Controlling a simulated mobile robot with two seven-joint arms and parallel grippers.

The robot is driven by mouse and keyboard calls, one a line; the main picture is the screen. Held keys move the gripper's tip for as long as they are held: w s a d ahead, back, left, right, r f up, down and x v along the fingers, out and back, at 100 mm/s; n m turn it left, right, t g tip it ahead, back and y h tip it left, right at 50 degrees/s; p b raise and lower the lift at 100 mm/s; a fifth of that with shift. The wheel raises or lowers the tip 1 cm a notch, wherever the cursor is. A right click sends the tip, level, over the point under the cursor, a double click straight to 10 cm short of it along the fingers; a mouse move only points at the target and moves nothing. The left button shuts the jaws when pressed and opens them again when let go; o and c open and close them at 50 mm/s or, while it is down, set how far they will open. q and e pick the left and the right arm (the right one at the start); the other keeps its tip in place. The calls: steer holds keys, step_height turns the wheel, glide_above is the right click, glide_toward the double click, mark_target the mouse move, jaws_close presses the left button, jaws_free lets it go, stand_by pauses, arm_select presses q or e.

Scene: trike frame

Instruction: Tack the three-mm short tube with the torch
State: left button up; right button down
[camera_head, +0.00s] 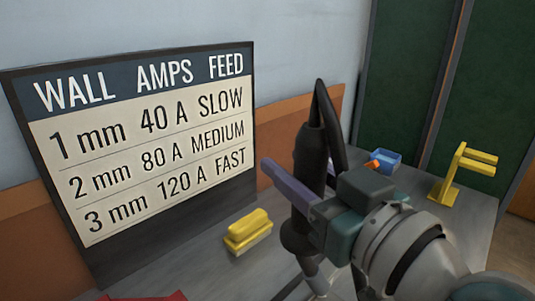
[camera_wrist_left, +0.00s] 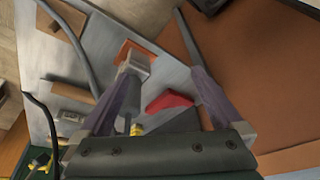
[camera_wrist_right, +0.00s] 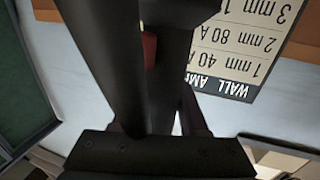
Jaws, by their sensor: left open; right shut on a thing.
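My right gripper (camera_head: 298,192) is shut on the black torch (camera_head: 312,150), which it holds upright in front of the chart in the head view. The torch's dark body (camera_wrist_right: 165,70) fills the middle of the right wrist view and hides the fingertips. My left gripper (camera_wrist_left: 165,62) is open, with its purple fingers spread over the bench in the left wrist view. It shows nothing gripped. A red piece (camera_wrist_left: 168,101) lies between and beyond those fingers. I cannot make out the three-mm short tube for certain in any view.
A wall chart (camera_head: 140,150) lists 3 mm with 120 A and FAST. On the grey bench stand a yellow block (camera_head: 248,232), a blue bin (camera_head: 386,160) with something orange, and a yellow stand (camera_head: 455,175). Wooden blocks (camera_wrist_left: 62,20) and dark cables show in the left wrist view.

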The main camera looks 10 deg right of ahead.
steer(key=shift+f, duration=0.2)
stand_by(0.8)
steer(key=shift+f, duration=0.15)
stand_by(1.4)
step_height(320, 180, up, 7)
steer(key=p, duration=0.7)
stand_by(1.0)
